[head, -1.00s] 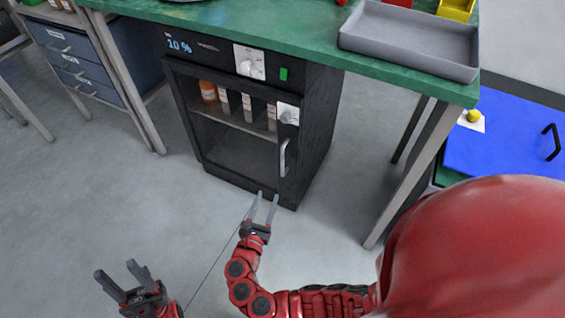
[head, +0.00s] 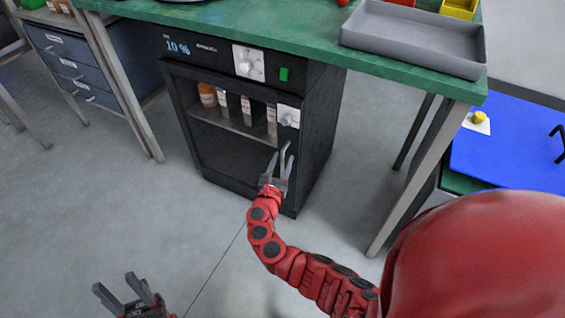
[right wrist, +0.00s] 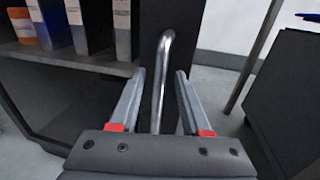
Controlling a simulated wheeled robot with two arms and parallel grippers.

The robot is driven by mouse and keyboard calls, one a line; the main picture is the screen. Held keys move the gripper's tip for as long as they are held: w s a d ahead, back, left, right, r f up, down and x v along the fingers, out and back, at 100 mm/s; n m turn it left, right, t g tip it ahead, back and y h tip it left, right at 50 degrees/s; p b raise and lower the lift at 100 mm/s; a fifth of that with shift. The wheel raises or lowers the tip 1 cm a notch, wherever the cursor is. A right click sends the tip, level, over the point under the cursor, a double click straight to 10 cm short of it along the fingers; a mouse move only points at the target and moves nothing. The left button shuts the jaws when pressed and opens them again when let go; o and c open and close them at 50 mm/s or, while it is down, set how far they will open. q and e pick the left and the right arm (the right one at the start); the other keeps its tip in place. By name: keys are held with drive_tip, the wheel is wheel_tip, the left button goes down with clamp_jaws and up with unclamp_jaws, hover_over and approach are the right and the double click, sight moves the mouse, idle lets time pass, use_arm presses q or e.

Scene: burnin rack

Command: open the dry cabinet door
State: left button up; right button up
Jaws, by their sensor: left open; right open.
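The black dry cabinet (head: 322,125) stands under the green bench, with its door (head: 222,160) shut. Bottles and boxes show behind the door's dark window. The door's vertical metal handle (head: 283,160) is on its right side; it also shows in the right wrist view (right wrist: 160,75). My right gripper (head: 279,160) is open at the handle. In the right wrist view its fingers (right wrist: 160,78) stand on either side of the handle bar, with gaps on both sides. My left gripper (head: 122,284) is open and empty, low over the floor at the lower left.
The green bench (head: 390,75) is above the cabinet and bears a grey tray (head: 410,40). A bench leg (head: 415,180) stands to the right. A blue surface (head: 510,145) is further right, and a drawer unit (head: 75,70) is at the left. The floor before the cabinet is clear.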

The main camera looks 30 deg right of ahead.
drive_tip(key=shift+w+d, duration=0.1)
drive_tip(key=shift+w, duration=0.05)
drive_tip(key=shift+c, duration=0.3)
clamp_jaws()
idle(1.1)
